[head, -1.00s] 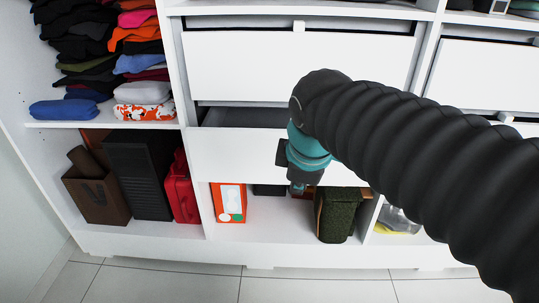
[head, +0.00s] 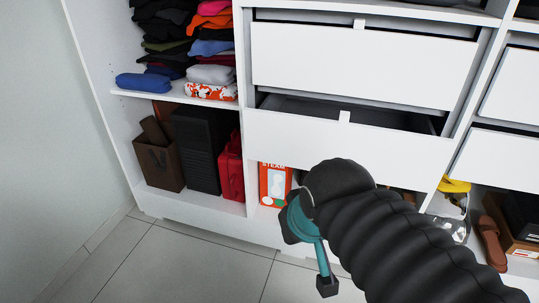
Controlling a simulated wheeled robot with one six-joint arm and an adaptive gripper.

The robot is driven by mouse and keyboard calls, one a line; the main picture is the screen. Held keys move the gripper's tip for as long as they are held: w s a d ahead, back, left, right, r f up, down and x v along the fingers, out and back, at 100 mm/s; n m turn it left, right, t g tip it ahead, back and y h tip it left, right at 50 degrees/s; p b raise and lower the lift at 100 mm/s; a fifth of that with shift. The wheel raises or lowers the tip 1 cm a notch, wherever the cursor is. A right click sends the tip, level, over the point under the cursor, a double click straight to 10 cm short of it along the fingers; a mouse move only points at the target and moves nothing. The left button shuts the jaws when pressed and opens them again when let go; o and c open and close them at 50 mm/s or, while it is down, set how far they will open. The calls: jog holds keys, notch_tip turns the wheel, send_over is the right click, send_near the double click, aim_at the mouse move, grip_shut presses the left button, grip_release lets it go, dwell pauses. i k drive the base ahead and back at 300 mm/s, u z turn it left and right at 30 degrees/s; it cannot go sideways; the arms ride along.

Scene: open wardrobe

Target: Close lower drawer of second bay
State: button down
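The lower drawer (head: 290,139) of the second bay is white, with a small light tab handle (head: 344,117) on its top edge. It stands partly open: its dark inside shows behind the front panel. My gripper (head: 326,286) is low in the head view, below the drawer front and over the floor, apart from the drawer as seen here. My dark sleeved arm and a teal wrist part hide much of it, so its fingers are unclear. I see nothing held in it.
The upper drawer (head: 350,65) above also juts out a little. Below the lower drawer is an orange-and-white box (head: 274,184). Bags stand in the left bay, with folded clothes above. Drawers and shoes are at the right. Tiled floor (head: 190,262) is free at the lower left.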

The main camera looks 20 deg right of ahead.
aim_at(399, 148)
jog(key=u, duration=0.55)
jog(key=k, duration=0.75)
jog(key=z, duration=2.15)
